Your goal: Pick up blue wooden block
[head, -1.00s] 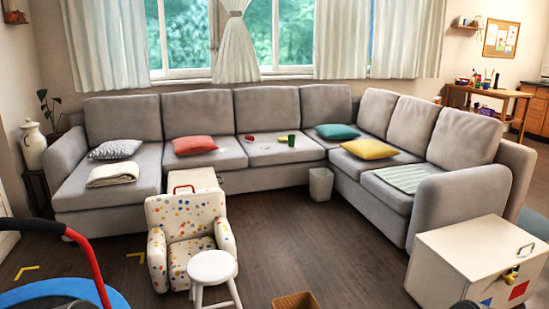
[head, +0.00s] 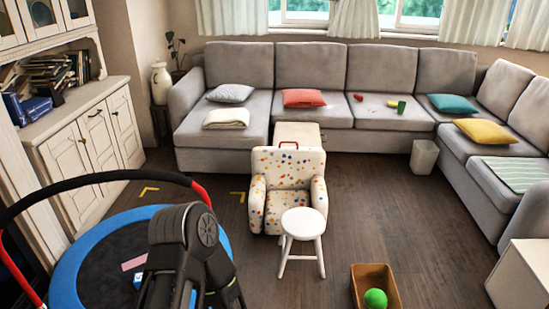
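I cannot clearly make out a blue wooden block. A small blue-and-white item (head: 137,280) lies on the dark trampoline bed at the lower left, too small to identify. Neither gripper's fingertips show.
A blue-rimmed trampoline (head: 70,270) with a black and red handlebar fills the lower left. A white cabinet (head: 90,145) with books stands behind. A spotted armchair (head: 287,170), white stool (head: 303,223) and brown bin (head: 372,271) with a green ball surround open floor.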

